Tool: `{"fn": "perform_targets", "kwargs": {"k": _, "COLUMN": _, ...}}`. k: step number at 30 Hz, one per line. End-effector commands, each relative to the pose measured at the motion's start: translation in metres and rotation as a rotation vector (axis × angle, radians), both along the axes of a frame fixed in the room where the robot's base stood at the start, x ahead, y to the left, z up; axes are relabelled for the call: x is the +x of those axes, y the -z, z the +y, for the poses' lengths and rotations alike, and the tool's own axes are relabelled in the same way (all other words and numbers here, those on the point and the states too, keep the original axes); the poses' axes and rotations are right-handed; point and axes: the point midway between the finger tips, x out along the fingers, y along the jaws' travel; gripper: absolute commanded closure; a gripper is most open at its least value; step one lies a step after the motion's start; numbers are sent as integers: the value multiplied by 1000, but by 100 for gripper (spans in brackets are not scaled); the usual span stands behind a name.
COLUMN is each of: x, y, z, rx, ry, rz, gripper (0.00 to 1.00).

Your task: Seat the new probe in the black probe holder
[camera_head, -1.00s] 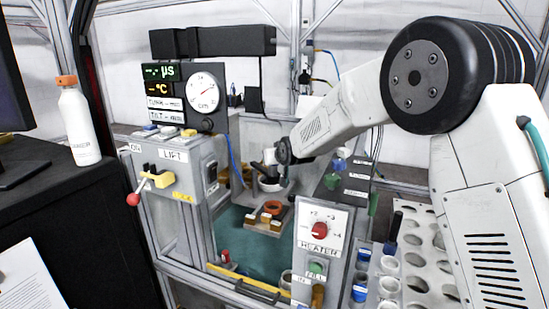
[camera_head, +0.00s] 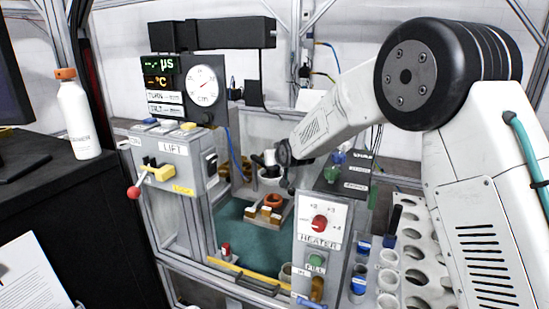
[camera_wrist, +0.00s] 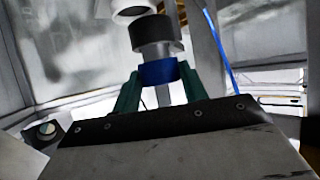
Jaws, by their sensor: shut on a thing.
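My gripper (camera_wrist: 155,88) is shut on a probe with a blue band (camera_wrist: 158,73), which sits between its two green fingers. Above the band in the wrist view are a grey body (camera_wrist: 153,53) and a wider black collar (camera_wrist: 158,34). I cannot tell whether this collar belongs to the probe or is the black holder. In the head view my gripper (camera_head: 284,160) is small and partly hidden behind my wrist. A pale piece (camera_head: 270,157) with a dark end (camera_head: 257,160) shows at its left, above a white cup (camera_head: 269,180).
An orange ring (camera_head: 274,200) and brown blocks stand on the teal floor (camera_head: 240,236) of the frame. The heater panel (camera_head: 320,232) is in front, the lift box (camera_head: 172,165) at the left. A rack with several holes (camera_head: 415,235) is at the right.

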Motion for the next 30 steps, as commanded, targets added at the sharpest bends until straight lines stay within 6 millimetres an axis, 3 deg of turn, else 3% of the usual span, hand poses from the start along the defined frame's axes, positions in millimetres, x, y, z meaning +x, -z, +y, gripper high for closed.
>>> {"fn": "perform_targets", "kwargs": {"k": 18, "x": 0, "y": 15, "z": 0, "rx": 0, "ry": 0, "rz": 0, "gripper": 82}}
{"fn": "perform_targets", "kwargs": {"k": 19, "x": 0, "y": 15, "z": 0, "rx": 0, "ry": 0, "rz": 0, "gripper": 49}}
{"fn": "perform_targets", "kwargs": {"k": 21, "x": 0, "y": 15, "z": 0, "rx": 0, "ry": 0, "rz": 0, "gripper": 32}}
{"fn": "perform_targets", "kwargs": {"k": 30, "x": -2, "y": 14, "z": -1, "rx": 0, "ry": 0, "rz": 0, "gripper": 32}}
